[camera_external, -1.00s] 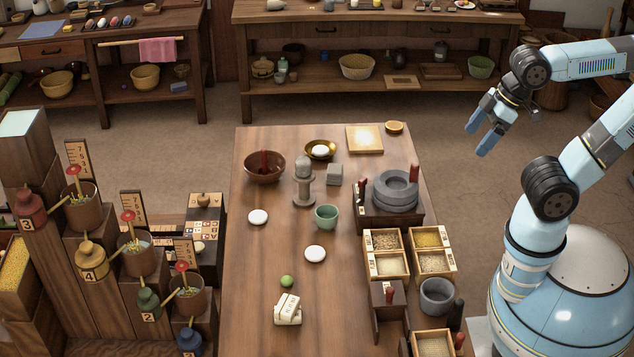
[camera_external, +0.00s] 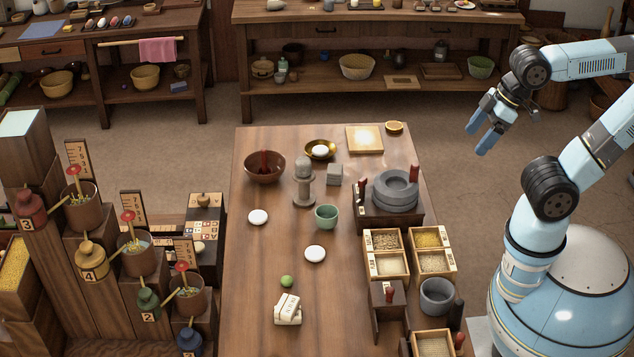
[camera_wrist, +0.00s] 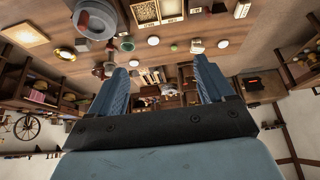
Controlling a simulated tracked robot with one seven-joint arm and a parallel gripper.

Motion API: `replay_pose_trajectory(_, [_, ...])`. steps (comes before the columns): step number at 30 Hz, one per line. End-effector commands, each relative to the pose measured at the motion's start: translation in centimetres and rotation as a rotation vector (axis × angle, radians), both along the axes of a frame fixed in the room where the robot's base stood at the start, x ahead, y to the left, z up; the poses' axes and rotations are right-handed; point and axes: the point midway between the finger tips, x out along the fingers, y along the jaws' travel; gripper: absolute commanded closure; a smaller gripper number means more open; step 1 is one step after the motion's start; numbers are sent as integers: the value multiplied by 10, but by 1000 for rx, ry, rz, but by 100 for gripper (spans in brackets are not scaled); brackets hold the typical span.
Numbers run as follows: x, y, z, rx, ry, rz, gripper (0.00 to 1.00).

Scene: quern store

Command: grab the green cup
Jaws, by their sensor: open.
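The green cup (camera_external: 326,217) stands upright on the wooden table (camera_external: 255,300), near its middle. In the wrist view a small green round shape that looks like the cup (camera_wrist: 127,46) shows beyond my left finger. My gripper (camera_external: 481,143) is open and empty. It hangs in the air off the table's right side, well apart from the cup. In the wrist view its two blue fingers (camera_wrist: 160,88) stand wide apart with nothing between them.
A grey stone pedestal (camera_external: 304,182) and two white discs (camera_external: 258,217) stand near the cup. A stone quern (camera_external: 396,190) and grain boxes (camera_external: 432,262) line the table's right edge, between cup and arm. A green ball (camera_external: 287,281) and pale blocks (camera_external: 288,309) lie nearer the front.

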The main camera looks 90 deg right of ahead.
Motion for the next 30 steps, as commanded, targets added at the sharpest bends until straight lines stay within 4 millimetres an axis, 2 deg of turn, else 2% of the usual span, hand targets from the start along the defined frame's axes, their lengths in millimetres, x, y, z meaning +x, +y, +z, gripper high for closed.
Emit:
replay_pose_trajectory(8, [11, -9, -9, -62, 59, 25, 19])
replay_pose_trajectory(30, [114, -86, -94, -654, 557, 357, 19])
